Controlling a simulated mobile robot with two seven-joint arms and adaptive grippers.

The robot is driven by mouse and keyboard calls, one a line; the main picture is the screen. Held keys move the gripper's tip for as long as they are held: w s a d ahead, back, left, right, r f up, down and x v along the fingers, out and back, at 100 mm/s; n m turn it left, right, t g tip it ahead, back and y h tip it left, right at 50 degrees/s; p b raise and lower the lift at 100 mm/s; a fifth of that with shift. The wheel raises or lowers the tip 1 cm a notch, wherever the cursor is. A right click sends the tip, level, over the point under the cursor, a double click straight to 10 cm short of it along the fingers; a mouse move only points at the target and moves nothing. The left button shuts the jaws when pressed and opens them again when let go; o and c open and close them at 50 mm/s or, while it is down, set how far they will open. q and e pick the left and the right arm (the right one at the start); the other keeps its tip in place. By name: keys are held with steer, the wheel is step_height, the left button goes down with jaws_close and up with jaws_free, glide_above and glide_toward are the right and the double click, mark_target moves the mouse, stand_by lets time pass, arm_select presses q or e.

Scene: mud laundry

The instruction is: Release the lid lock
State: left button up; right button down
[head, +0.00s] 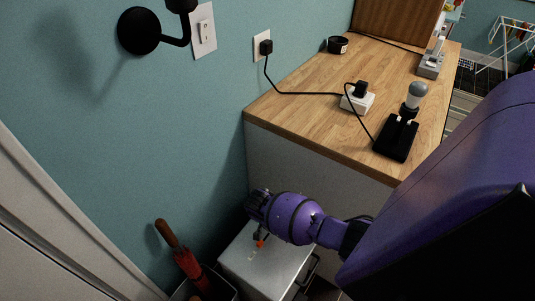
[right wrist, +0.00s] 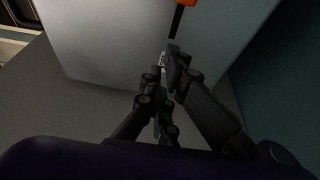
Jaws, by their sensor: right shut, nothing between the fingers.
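A light grey box (head: 240,262) stands low in the corner beside the counter. On its top is a small orange part (head: 260,244), likely the lid lock. In the right wrist view an orange piece (right wrist: 187,3) on a dark stem shows at the top edge, partly cut off, over the pale box surface (right wrist: 105,45). My right gripper (head: 260,234) reaches down over the box, close to the orange part. In the right wrist view its fingertips (right wrist: 165,66) are together and empty, a little below the stem. Contact cannot be told. My left gripper is not in view.
A wooden counter (head: 300,85) carries a white adapter (head: 357,103), a black stand with a bulb (head: 397,137) and cords. A red umbrella (head: 187,262) stands in a bin left of the box. The teal wall (head: 215,130) is close behind.

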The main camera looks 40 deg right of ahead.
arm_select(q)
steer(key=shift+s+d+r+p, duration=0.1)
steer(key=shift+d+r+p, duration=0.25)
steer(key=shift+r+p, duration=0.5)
arm_select(e)
steer(key=v, duration=0.9)
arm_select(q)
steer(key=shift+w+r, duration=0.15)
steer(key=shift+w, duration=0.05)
arm_select(e)
steer(key=shift+w, duration=0.15)
